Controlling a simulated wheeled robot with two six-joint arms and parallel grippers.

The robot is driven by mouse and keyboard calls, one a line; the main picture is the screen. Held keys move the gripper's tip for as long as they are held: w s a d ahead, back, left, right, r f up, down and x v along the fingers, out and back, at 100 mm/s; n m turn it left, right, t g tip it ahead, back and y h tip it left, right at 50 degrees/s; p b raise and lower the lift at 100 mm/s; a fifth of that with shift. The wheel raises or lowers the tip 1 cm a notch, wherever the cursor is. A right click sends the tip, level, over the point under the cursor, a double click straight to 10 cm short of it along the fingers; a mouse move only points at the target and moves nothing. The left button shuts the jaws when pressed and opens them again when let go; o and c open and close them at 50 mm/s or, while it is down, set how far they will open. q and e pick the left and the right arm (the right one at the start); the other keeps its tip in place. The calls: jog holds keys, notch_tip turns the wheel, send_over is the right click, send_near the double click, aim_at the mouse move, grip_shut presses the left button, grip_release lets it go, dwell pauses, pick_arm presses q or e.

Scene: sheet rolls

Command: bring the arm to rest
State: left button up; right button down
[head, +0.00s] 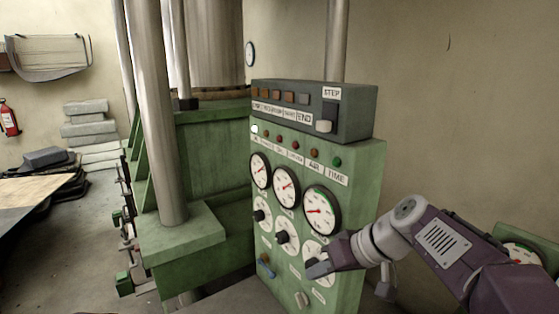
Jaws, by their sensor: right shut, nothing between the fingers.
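My right arm comes in from the lower right. Its gripper (320,266) is shut with nothing in it, in front of the lower right dial of the green control panel (371,176). It covers part of that dial. I cannot tell whether the fingertips touch the panel. My left gripper is not in view.
A dark box with a STEP lever (325,124) sits on top of the panel. A green press with steel columns (158,110) stands to the left. A table (35,195) is at the far left, and a fire extinguisher (8,117) hangs on the wall.

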jog(key=s+d+f+m+g+h, duration=0.1)
jog(key=s+d+f+h, duration=0.1)
jog(key=s+f, duration=0.3)
jog(key=s+d+f+m+g+h+b, duration=0.1)
jog(key=s+d+f, duration=0.3)
jog(key=f, duration=0.8)
jog(key=s+d+f+m+g+h, duration=0.1)
jog(key=s+d+f+m+h, duration=0.1)
jog(key=s+f, duration=0.3)
notch_tip(320, 180, down, 4)
jog(key=shift+s+d+r+h, duration=0.15)
jog(key=shift+s+d+h, duration=0.2)
jog(key=shift+d+h, duration=0.35)
